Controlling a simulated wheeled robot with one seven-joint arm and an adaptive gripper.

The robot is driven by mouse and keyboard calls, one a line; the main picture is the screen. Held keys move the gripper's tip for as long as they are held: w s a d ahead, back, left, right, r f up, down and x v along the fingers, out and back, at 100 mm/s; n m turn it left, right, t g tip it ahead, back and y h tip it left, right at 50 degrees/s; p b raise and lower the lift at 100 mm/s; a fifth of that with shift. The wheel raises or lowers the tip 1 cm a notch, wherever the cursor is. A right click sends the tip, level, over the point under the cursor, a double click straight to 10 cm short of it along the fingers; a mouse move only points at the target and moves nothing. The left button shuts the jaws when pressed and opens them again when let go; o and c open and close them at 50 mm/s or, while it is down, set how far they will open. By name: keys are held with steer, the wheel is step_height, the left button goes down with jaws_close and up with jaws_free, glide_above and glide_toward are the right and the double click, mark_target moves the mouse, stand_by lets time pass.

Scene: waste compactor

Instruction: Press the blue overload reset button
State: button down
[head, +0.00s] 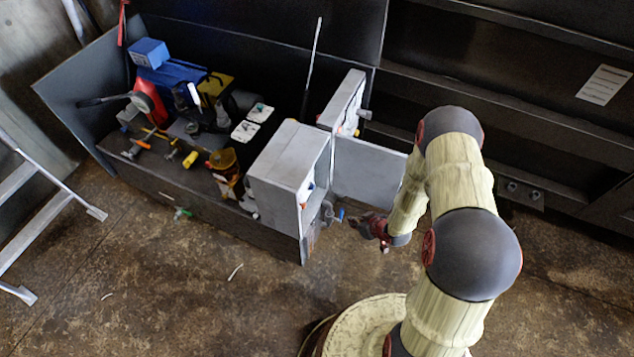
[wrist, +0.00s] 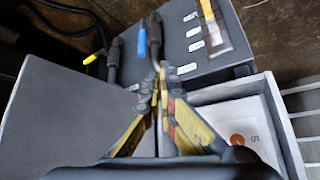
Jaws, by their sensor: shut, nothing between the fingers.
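My gripper (head: 358,224) is shut and empty in the head view, at the front right of an open grey box (head: 280,160). The box's inner white panel (wrist: 250,115) carries a round orange button (wrist: 237,140) at the lower right of the wrist view.
A grey door (head: 370,170) stands open beside the box. A second grey box (head: 343,98) with a knob is behind. The dark bench (head: 165,185) holds tools and a blue box (head: 150,52). A ladder (head: 45,215) stands at left; the floor in front is mostly clear.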

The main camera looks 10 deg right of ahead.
mark_target(312, 187)
steer(key=w+a+r+t+y, duration=0.1)
steer(key=w+r+t, duration=0.1)
steer(key=w+r, duration=0.3)
steer(key=shift+a+r+n+t, duration=0.15)
steer(key=shift+a+n+t, duration=0.15)
steer(key=shift+a+t, duration=0.1)
steer(key=shift+w, duration=0.15)
steer(key=w+a+b, duration=0.1)
steer(key=w+a, duration=0.4)
steer(key=a, duration=0.2)
steer(key=shift+w+a, duration=0.1)
stand_by(1.3)
steer(key=shift+w+a, duration=0.2)
steer(key=shift+a, duration=0.05)
steer(key=shift+w+a, duration=0.3)
steer(key=shift+a, duration=0.1)
stand_by(0.9)
steer(key=shift+d, duration=0.1)
steer(key=shift+s+d, duration=0.55)
steer(key=shift+d, duration=0.1)
